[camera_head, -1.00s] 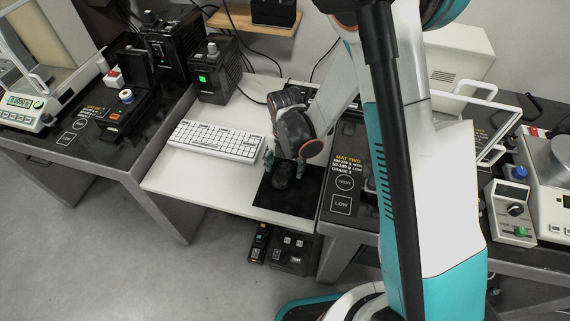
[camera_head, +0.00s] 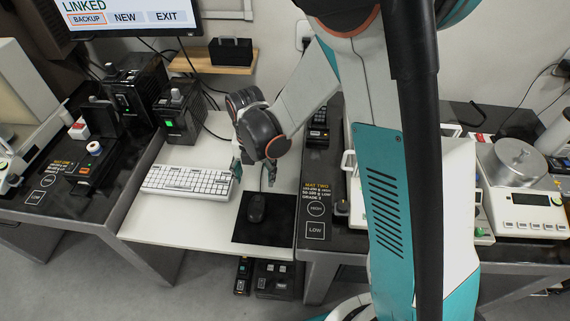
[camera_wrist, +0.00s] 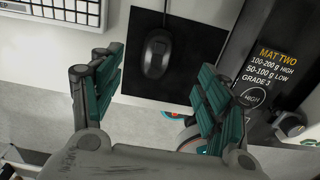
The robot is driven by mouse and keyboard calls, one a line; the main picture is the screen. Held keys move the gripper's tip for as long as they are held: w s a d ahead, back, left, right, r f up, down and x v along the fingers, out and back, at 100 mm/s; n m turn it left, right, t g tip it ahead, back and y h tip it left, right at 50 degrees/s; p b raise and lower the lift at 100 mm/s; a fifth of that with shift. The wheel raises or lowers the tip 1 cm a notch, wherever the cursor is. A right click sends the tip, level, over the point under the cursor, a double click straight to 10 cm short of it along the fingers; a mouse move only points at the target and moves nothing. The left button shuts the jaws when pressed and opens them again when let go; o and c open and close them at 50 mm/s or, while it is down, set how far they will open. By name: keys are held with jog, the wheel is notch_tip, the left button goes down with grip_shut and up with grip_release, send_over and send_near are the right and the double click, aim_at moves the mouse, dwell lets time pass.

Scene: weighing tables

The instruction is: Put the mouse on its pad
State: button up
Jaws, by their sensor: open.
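The black mouse (camera_head: 256,208) rests on the black pad (camera_head: 272,233), near the pad's upper left part in the head view. In the wrist view the mouse (camera_wrist: 156,54) lies within the pad (camera_wrist: 199,45), with its cable running up from it. My gripper (camera_head: 254,180) is above the white table, just behind the mouse in the head view. In the wrist view my gripper (camera_wrist: 160,95) is open, its two green-padded fingers wide apart with nothing between them. The mouse is apart from both fingers.
A white keyboard (camera_head: 187,181) lies left of the pad on the white table (camera_head: 190,228). A dark table with a printed mat (camera_head: 316,210) adjoins on the right. A black device with a green light (camera_head: 181,118) stands behind the keyboard.

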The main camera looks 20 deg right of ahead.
jog(key=s+d+r+m+t, duration=0.2)
jog(key=s+d+r+m, duration=0.1)
jog(key=r+m, duration=0.45)
jog(key=s+d+r+m+t, duration=0.1)
jog(key=s+d+r+m, duration=0.25)
jog(key=r+m, duration=0.4)
jog(key=s+d+r+m+t, duration=0.2)
jog(key=s+m, duration=0.3)
jog(key=m, duration=0.3)
jog(key=s+d+r+m+t, duration=0.2)
jog(key=s+d+r+m, duration=0.2)
jog(key=m, duration=0.4)
jog(key=shift+s+r, duration=0.5)
